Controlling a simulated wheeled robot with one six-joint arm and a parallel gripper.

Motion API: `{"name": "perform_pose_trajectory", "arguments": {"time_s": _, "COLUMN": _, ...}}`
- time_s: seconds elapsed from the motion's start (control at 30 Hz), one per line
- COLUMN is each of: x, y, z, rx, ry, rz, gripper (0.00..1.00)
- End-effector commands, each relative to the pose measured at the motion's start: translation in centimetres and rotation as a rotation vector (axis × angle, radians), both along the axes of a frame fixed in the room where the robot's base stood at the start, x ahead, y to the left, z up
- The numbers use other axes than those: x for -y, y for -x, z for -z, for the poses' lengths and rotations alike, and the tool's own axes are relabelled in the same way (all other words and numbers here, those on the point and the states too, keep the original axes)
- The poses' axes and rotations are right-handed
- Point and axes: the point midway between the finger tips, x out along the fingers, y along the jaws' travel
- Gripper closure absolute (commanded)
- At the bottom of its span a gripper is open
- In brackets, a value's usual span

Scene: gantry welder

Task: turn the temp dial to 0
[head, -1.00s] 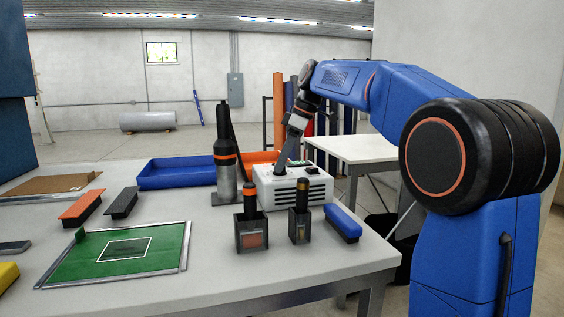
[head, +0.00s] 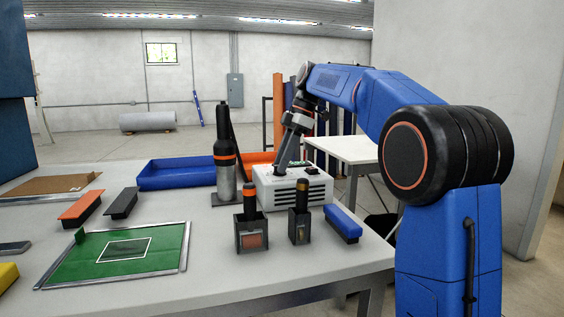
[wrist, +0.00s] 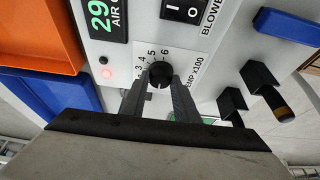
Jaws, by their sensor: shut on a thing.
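The temp dial is a black round knob (wrist: 160,76) on the white control panel (wrist: 207,62) in the wrist view. Printed numbers 3, 4, 5 and 6 show around it, with "TEMP x100" beside them; the lower numbers are hidden by my fingers. My gripper (wrist: 160,90) is shut on the dial, one finger on each side. In the head view my gripper (head: 281,165) reaches down to the top of the white box (head: 292,188), and the dial is hidden there.
In the wrist view a blower switch (wrist: 184,10) and a green display reading 29 (wrist: 103,16) sit near the dial. Two dark holders (head: 251,234) (head: 299,229), a blue-topped brush (head: 343,221) and a dark bottle (head: 224,160) stand around the box.

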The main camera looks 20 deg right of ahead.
Motion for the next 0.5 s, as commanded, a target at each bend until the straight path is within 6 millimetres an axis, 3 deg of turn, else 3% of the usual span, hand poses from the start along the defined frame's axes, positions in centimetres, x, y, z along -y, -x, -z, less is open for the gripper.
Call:
{"name": "perform_pose_trajectory", "arguments": {"time_s": 0.2, "x": 0.05, "y": -0.02, "z": -0.01, "rx": 0.001, "ry": 0.001, "rz": 0.000, "gripper": 0.95}}
{"name": "perform_pose_trajectory", "arguments": {"time_s": 0.23, "x": 0.05, "y": -0.02, "z": -0.01, "rx": 0.001, "ry": 0.001, "rz": 0.000, "gripper": 0.70}}
{"name": "perform_pose_trajectory", "arguments": {"time_s": 0.3, "x": 0.04, "y": -0.02, "z": -0.02, "rx": 0.001, "ry": 0.001, "rz": 0.000, "gripper": 0.54}}
{"name": "perform_pose_trajectory", "arguments": {"time_s": 0.5, "x": 0.02, "y": -0.01, "z": 0.00, "rx": 0.001, "ry": 0.000, "rz": 0.001, "gripper": 0.54}}
